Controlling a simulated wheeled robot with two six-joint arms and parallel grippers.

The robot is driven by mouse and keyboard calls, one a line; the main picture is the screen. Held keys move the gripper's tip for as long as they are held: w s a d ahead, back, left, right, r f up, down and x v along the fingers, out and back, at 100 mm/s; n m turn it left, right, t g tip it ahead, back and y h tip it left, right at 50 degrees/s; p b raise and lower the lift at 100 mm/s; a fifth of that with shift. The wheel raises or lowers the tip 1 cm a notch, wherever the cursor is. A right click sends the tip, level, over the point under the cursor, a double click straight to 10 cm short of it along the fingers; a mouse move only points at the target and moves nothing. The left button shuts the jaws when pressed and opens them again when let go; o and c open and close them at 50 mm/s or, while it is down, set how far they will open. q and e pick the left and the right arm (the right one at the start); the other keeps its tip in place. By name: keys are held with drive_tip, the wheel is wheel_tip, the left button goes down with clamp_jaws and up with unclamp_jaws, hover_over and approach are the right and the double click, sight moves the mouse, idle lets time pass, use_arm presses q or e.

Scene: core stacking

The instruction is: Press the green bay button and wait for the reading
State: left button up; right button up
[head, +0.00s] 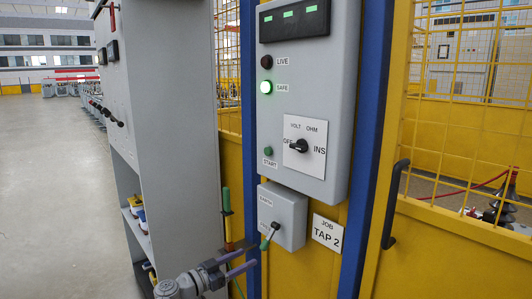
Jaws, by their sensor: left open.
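The green button (268,151), labelled START, is on the lower left of the grey panel (335,80). The display (294,18) at the panel's top shows green dashes. The SAFE lamp (266,87) is lit and the LIVE lamp (267,62) is dark. The black selector knob (299,146) points toward OFF. My left gripper (252,257) is open at the bottom centre, well below the button and near the lower left of the small grey box (283,217). I see nothing clearly between its fingers. My right gripper is out of view.
A green lead (267,240) is plugged into the small box. A green-handled probe (227,202) hangs to its left. A "JOB TAP 2" plate (326,233) and a black handle (394,205) are right. A grey cabinet (165,100) stands left. Open floor (50,190) lies beyond.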

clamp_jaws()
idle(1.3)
